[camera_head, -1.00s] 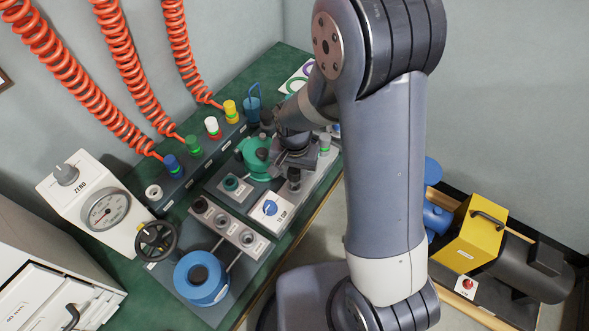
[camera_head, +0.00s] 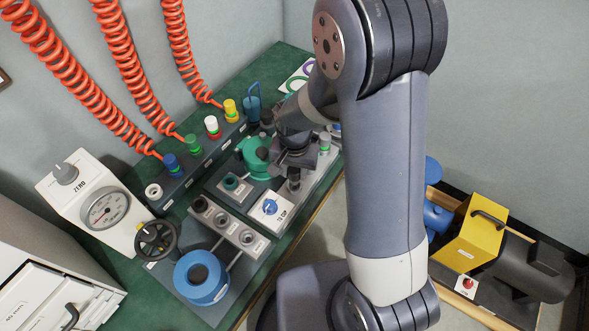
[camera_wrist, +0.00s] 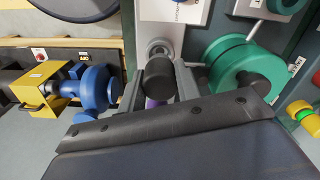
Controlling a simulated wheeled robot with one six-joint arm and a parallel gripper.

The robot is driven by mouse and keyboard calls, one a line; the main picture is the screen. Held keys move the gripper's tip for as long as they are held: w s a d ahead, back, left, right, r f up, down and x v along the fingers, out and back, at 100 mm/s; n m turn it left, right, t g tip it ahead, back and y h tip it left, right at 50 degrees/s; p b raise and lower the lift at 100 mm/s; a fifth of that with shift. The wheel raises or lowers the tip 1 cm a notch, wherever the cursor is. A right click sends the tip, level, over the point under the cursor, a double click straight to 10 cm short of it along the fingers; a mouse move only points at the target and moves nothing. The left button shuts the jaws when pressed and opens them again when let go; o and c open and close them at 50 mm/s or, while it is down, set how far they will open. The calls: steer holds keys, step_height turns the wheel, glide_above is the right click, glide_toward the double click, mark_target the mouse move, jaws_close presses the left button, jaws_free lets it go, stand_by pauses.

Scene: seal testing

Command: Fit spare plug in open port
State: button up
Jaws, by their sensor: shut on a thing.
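My gripper (camera_wrist: 160,88) is shut on a black plug (camera_wrist: 158,73), with one grey finger on each side of it. In the head view my gripper (camera_head: 294,169) is over the right-hand side of the bench rig, and my arm hides part of it. A grey ringed port (camera_wrist: 160,47) shows just beyond the plug in the wrist view, beside the white box with a blue knob (camera_head: 270,207). The plug is close to this port and nearly in line with it. I cannot tell whether they touch.
A green round valve body (camera_wrist: 240,62) stands close beside my gripper. Grey port blocks (camera_head: 235,231), a blue ring (camera_head: 202,278) and a handwheel (camera_head: 156,240) are on the green bench. A yellow-and-black machine (camera_head: 472,232) is off to the right.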

steer(key=shift+f+b, duration=1.1)
steer(key=shift+f, duration=0.3)
steer(key=o, duration=1.1)
step_height(320, 180, up, 11)
steer(key=shift+f+p, duration=0.1)
steer(key=shift+p, duration=0.65)
step_height(320, 180, down, 11)
steer(key=shift+r+b, duration=0.1)
steer(key=shift+b, duration=0.7)
steer(key=shift+r+p, duration=0.4)
steer(key=shift+r, duration=0.05)
